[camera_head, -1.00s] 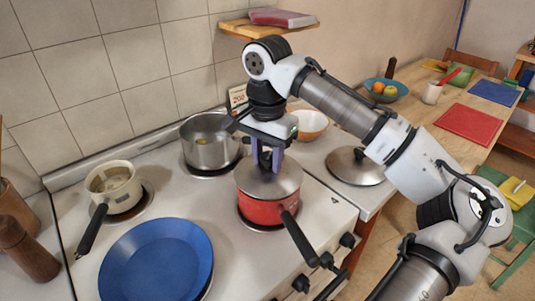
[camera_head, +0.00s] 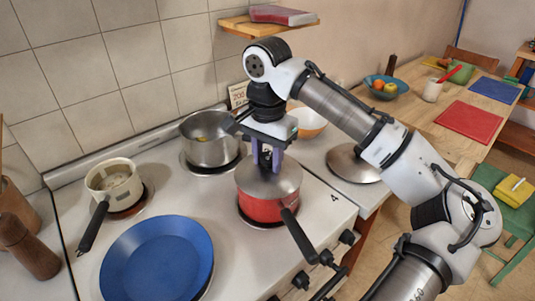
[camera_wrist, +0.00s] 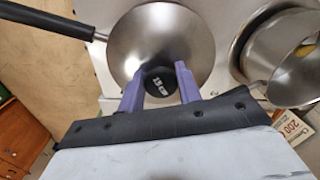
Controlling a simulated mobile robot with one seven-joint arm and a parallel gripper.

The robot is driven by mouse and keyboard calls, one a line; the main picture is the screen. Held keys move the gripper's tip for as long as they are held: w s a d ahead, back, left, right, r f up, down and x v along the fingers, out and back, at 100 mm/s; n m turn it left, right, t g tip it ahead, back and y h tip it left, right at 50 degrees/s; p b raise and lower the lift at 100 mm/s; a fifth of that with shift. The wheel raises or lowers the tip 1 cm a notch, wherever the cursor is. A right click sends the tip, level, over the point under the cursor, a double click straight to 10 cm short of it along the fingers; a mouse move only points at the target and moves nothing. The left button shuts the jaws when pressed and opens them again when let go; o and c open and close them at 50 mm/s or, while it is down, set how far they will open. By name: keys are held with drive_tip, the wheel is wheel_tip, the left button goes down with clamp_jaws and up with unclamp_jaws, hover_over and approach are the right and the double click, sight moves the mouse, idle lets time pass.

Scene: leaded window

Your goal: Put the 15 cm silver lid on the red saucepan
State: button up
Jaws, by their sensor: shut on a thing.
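The red saucepan (camera_head: 262,209) stands on the front right burner, its black handle pointing to the front right. The silver lid (camera_head: 282,183) lies over the top of the saucepan and looks level. In the wrist view the lid (camera_wrist: 186,45) has a black knob (camera_wrist: 160,80) marked with "15 cm". My gripper (camera_head: 268,164) is above the pan, its purple fingers shut on the lid's knob; it also shows in the wrist view (camera_wrist: 160,88). The lid hides the pan's rim, so I cannot tell how exactly it is seated.
A steel pot (camera_head: 209,140) stands behind the saucepan, a cream pan (camera_head: 114,182) at the left, and a blue plate or pan (camera_head: 157,262) at the front. Another silver lid (camera_head: 352,164) lies on the counter to the right. A bowl (camera_head: 309,122) is behind my gripper.

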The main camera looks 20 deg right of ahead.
drive_tip(key=o, duration=1.7)
drive_tip(key=shift+r, duration=0.15)
drive_tip(key=shift+r+p, duration=3.35)
drive_tip(key=shift+r, duration=0.05)
drive_tip(key=shift+s+f, duration=0.1)
